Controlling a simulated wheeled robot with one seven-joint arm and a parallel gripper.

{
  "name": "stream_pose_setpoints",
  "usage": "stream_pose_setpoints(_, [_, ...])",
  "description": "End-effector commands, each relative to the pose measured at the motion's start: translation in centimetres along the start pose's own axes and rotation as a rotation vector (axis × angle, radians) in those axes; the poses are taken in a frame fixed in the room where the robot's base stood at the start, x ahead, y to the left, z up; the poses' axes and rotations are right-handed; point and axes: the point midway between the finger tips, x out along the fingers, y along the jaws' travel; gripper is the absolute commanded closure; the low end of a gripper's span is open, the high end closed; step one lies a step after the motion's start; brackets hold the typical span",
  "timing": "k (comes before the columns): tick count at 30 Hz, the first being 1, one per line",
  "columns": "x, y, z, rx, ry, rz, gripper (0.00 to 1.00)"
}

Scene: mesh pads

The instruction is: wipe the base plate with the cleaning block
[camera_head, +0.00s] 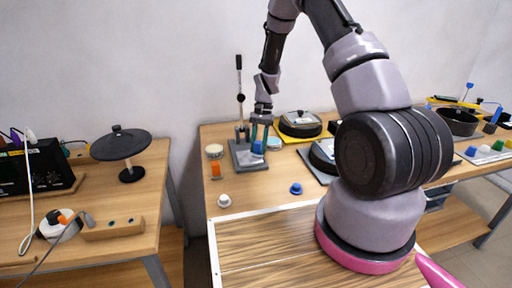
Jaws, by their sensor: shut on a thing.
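The grey base plate (239,160) lies on the wooden table and carries an upright lever stand with a dark handle. My gripper (260,142) points down over the right part of the plate. It is shut on a small blue block (258,148), which I take to be the cleaning block. The block is at or just above the plate; I cannot tell whether it touches. The arm and gripper hide part of the plate and stand.
A dark round device (300,124) on a yellow mat stands right of the plate. An orange piece (216,170), a white knob (224,200) and a blue knob (296,188) stand nearby. The table front between the knobs is clear. My arm hides much of the right side.

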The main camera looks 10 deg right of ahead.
Motion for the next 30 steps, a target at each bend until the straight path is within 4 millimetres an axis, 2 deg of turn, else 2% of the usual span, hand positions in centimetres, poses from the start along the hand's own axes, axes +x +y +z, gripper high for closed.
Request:
stream_pose_setpoints(2, [-0.3,0.0,0.1,-0.001,0.001,0.000,1.00])
stream_pose_setpoints(4, [-2.1,-0.1,0.9,-0.001,0.004,-0.002,1.00])
stream_pose_setpoints(21, [-6.4,-0.1,3.3,0.004,0.001,-0.002,1.00])
stream_pose_setpoints(30, [-7.2,-0.1,3.8,0.005,0.000,-0.002,1.00])
